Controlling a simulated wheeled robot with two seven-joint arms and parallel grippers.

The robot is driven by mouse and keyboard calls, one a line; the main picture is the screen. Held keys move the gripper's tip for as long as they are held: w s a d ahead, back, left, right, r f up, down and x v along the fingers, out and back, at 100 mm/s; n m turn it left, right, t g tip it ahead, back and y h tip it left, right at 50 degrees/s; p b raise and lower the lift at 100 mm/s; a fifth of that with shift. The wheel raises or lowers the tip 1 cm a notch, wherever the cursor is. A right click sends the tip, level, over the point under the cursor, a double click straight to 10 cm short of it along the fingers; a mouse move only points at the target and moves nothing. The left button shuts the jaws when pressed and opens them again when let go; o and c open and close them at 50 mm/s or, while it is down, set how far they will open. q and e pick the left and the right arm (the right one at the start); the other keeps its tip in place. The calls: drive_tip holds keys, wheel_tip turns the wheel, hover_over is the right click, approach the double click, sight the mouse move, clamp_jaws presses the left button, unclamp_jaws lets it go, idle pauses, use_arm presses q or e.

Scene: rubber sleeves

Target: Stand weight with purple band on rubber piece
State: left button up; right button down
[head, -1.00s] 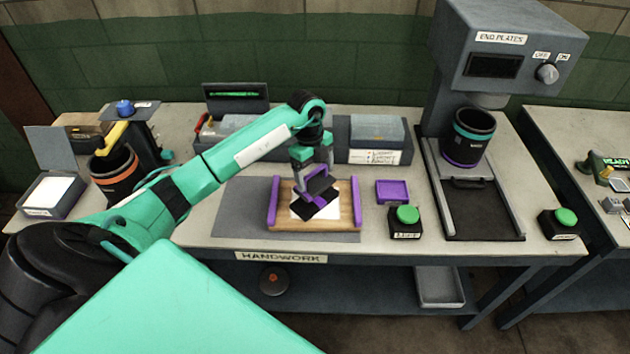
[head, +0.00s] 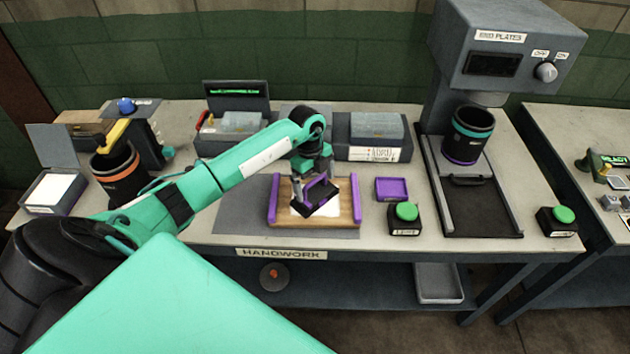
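My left gripper (head: 313,181) reaches down over the wooden board (head: 285,221). Its fingers are closed around a dark weight with a purple band (head: 319,192). The weight sits low over the white sheet (head: 299,209) on the board and looks a little turned to the board's sides. The dark rubber piece cannot be told apart beneath it now. I cannot tell whether the weight's underside touches it. My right gripper is not in view.
The board has purple rails (head: 273,202) on its sides and lies on a grey mat (head: 240,200). Boxes stand behind. A press (head: 500,60) with a dark cup (head: 468,140) is farther right.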

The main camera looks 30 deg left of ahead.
sight(311, 189)
use_arm(q)
drive_tip(key=shift+r, duration=0.2)
drive_tip(key=shift+w+a+r, duration=0.1)
drive_tip(key=shift+r, duration=0.25)
wheel_tip(311, 189, up, 11)
drive_tip(key=a+b, duration=0.1)
drive_tip(key=b, duration=0.2)
drive_tip(key=shift+a, duration=0.25)
drive_tip(key=shift+w, duration=0.1)
